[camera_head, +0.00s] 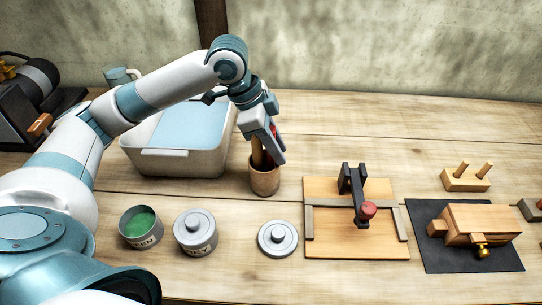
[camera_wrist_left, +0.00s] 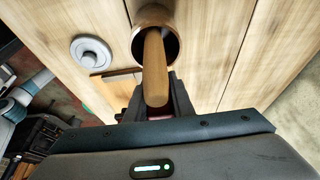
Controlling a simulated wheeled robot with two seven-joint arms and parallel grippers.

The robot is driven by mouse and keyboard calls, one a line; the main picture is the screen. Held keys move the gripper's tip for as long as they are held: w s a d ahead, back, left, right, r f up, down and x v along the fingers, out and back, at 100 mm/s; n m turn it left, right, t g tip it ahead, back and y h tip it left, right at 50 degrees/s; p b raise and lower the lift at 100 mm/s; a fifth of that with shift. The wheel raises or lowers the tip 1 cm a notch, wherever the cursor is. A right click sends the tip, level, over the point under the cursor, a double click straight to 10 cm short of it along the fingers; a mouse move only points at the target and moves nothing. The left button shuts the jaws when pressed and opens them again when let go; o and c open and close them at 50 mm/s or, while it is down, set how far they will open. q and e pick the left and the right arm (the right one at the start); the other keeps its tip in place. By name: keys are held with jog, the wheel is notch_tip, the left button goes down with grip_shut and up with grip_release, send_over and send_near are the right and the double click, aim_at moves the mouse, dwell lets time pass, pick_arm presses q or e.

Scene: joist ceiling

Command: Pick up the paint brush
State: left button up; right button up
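The paint brush shows as a wooden handle (camera_wrist_left: 155,65) standing out of a round wooden cup (camera_head: 264,180). The cup also shows at the top of the left wrist view (camera_wrist_left: 140,18). The brush's other end is hidden inside the cup. My left gripper (camera_head: 275,155) is just above the cup, pointing down. In the left wrist view its dark fingers (camera_wrist_left: 156,92) flank the handle closely, one on each side. I cannot tell whether both fingers touch it. My right gripper is in neither view.
A white bin with a blue lid (camera_head: 180,145) stands left of the cup. An open green paint can (camera_head: 140,226), a lidded can (camera_head: 195,232) and a loose lid (camera_head: 278,238) are in front. A wooden jig (camera_head: 340,245) is to the right. The bench behind the jig is clear.

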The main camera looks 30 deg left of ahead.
pick_arm(q)
grip_shut()
jog(key=shift+r, duration=0.1)
